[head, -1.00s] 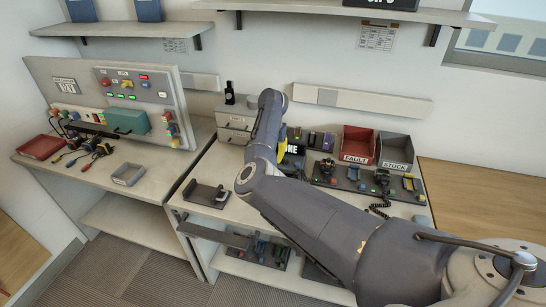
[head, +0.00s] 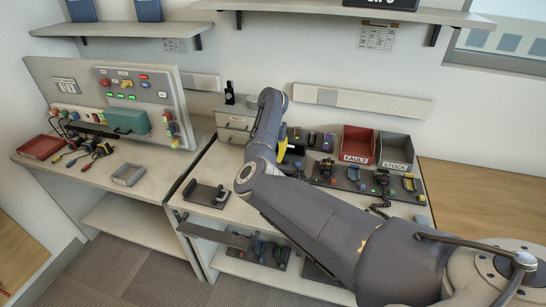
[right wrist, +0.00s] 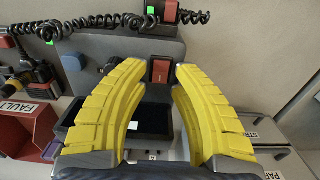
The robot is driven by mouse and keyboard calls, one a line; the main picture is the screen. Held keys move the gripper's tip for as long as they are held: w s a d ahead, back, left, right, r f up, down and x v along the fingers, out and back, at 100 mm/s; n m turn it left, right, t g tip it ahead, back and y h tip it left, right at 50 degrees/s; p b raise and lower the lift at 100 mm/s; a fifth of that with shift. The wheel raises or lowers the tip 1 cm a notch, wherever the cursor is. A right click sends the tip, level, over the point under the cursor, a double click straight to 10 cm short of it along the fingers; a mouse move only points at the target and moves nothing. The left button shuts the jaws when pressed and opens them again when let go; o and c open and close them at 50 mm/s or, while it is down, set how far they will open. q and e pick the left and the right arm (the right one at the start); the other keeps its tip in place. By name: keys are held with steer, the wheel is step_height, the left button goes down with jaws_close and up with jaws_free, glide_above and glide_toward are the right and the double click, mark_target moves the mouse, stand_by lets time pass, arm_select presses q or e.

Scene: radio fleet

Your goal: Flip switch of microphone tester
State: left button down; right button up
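In the right wrist view, a grey panel (right wrist: 180,52) with a blue knob (right wrist: 75,62), a red switch (right wrist: 160,71) in a dark frame and a black recessed pad (right wrist: 146,118) lies in front of my right gripper (right wrist: 162,70). I read no name on it, so I cannot confirm that it is the microphone tester. The two yellow fingers are open, with the red switch between their tips and nothing held. Contact cannot be told. In the head view the yellow fingers (head: 282,150) are mostly hidden behind my right arm. My left gripper is not in view.
The red FAULT bin (head: 355,146) and grey STOCK bin (head: 396,152) stand at the back right. Radios with coiled cords (head: 381,180) sit before them. A phone-like cradle (head: 207,194) is at the bench's left. A separate test panel (head: 138,92) stands on the left bench.

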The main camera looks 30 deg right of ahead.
step_height(320, 180, up, 12)
steer(key=shift+f, duration=0.15)
stand_by(0.4)
stand_by(0.3)
